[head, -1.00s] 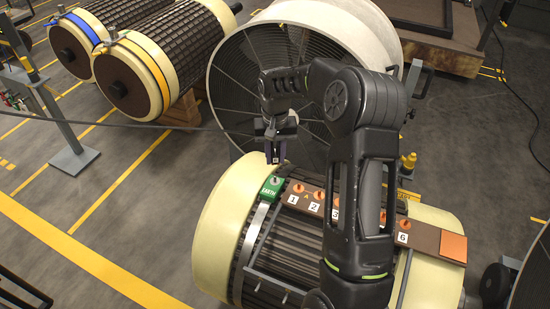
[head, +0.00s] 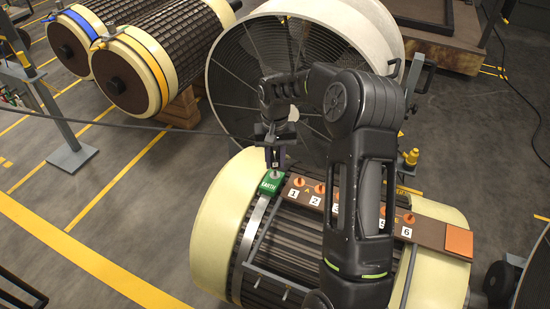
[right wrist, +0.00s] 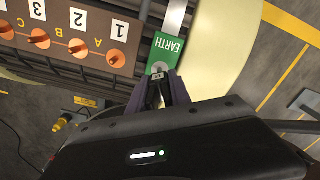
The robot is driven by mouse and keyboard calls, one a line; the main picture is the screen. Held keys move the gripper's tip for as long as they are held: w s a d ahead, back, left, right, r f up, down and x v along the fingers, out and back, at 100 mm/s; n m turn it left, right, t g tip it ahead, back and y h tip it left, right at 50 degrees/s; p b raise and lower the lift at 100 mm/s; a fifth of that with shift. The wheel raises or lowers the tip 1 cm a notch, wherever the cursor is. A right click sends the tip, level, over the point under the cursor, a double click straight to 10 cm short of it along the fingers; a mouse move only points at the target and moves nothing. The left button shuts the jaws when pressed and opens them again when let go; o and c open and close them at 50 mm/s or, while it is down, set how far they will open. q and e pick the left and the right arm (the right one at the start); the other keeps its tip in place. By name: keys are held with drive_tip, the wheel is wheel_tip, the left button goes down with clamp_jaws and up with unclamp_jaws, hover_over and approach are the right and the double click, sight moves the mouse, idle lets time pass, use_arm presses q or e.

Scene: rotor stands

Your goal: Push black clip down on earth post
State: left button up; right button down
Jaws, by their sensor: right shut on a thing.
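The green EARTH block (head: 271,183) with its small metal post sits at the left end of the terminal row on the cream-ended rotor; it also shows in the right wrist view (right wrist: 165,48). My right gripper (head: 275,162) is just above and behind the block, pointing down. In the right wrist view my right gripper (right wrist: 160,84) is shut on a small black clip (right wrist: 155,95), held between its fingertips at the post's edge of the block. Whether the clip touches the post is hard to tell. My left gripper is not in view.
A brown board (head: 430,234) with numbered orange terminals runs right from the EARTH block. A large round fan guard (head: 260,80) stands close behind my gripper.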

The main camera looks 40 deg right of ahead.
sight(275, 149)
drive_tip(key=shift+f+b, duration=0.55)
drive_tip(key=shift+f, duration=0.6)
drive_tip(key=shift+f, duration=0.5)
drive_tip(key=c, duration=1.1)
unclamp_jaws()
wheel_tip(275, 149, up, 8)
drive_tip(key=shift+f, duration=0.1)
